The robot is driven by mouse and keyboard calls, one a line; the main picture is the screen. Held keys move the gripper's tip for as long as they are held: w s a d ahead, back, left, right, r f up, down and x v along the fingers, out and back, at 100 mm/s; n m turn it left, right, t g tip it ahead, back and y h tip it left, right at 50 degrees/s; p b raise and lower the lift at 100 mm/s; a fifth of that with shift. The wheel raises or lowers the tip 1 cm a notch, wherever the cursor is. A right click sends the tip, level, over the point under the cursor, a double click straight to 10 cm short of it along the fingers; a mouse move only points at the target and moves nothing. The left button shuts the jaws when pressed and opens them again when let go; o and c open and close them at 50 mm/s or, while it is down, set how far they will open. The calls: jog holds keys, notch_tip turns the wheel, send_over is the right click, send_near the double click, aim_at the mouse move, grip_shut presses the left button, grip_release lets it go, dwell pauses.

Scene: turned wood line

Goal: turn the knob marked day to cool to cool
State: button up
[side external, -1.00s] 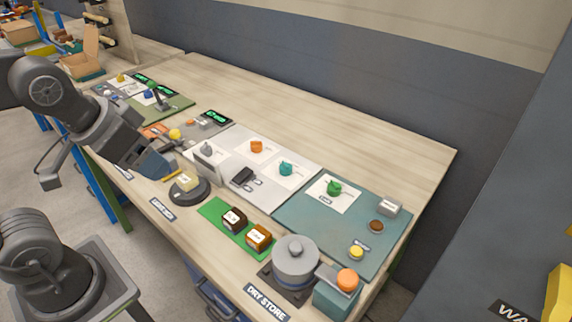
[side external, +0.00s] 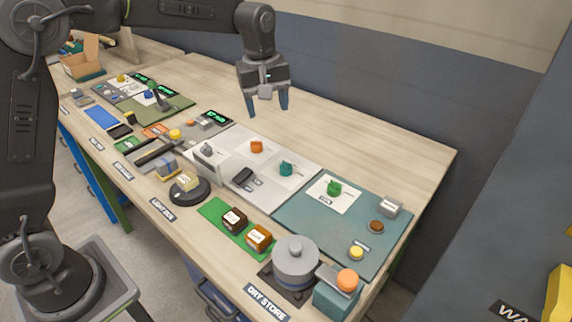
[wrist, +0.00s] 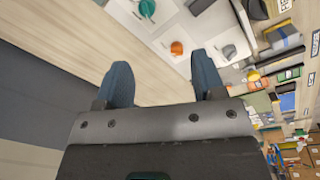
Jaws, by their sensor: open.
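Several knobs sit on white cards: a grey knob (side external: 207,149), an orange knob (side external: 257,146) and a teal knob (side external: 286,169) on the pale grey board (side external: 262,187), and a green knob (side external: 334,188) on the teal mat (side external: 300,218). Their markings are too small to read, so I cannot tell which is day to cool. My gripper (side external: 268,110) is open and empty, raised above the bench behind the orange knob. In the wrist view the orange knob (wrist: 177,48) shows between the fingers, with the teal knob (wrist: 147,8) above it.
A round grey lidded pot (side external: 296,262) and a teal block with an orange button (side external: 347,280) stand at the front right. Dark and amber blocks (side external: 259,237) lie on a green strip. A black switch (side external: 242,178) is on the grey board. The bench's back strip (side external: 350,137) is clear.

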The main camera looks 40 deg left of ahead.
aim_at(286, 163)
jog(key=w+f+n, duration=0.1)
jog(key=w+f, duration=0.1)
jog(key=f, duration=0.4)
jog(key=w+f+n, duration=0.1)
jog(key=w+f, duration=0.1)
jog(key=f, duration=0.5)
jog(key=w+f+n+g, duration=0.1)
jog(key=f, duration=0.6)
jog(key=shift+w+d+f, duration=0.15)
jog(key=shift+w, duration=0.25)
jog(key=shift+c, duration=0.4)
jog(key=c, duration=0.8)
jog(key=shift+c, duration=0.2)
